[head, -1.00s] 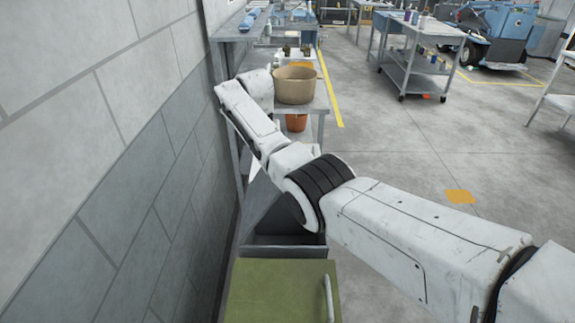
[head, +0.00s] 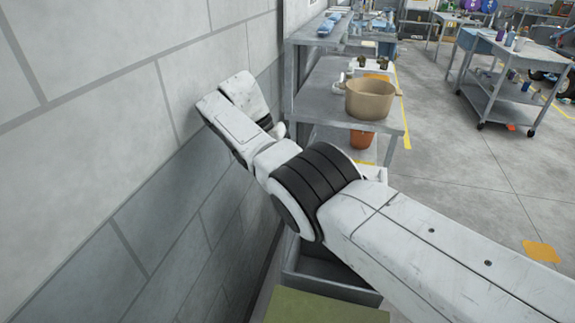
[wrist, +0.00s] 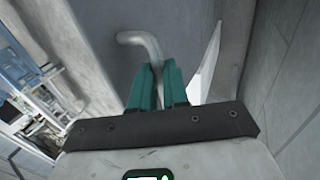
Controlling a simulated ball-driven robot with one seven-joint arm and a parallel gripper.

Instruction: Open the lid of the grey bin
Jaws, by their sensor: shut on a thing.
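The grey bin (head: 334,290) is at the bottom middle of the head view, partly behind my arm. Its front rim shows with a dark opening behind it, so it looks at least partly open. In the wrist view, the teal fingers of my gripper (wrist: 158,84) are closed around a pale, curved bar handle (wrist: 145,42). A grey surface lies around the handle and looks like the lid (wrist: 95,45). In the head view my arm hides the gripper and most of the lid, so the lid's exact angle cannot be told.
A green-topped bin (head: 318,308) stands in front of the grey one. A block wall (head: 130,150) runs close along the left. Beyond is a grey table (head: 325,95) with a tan pot (head: 370,99). A cart (head: 515,80) stands right; the floor (head: 450,160) between is clear.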

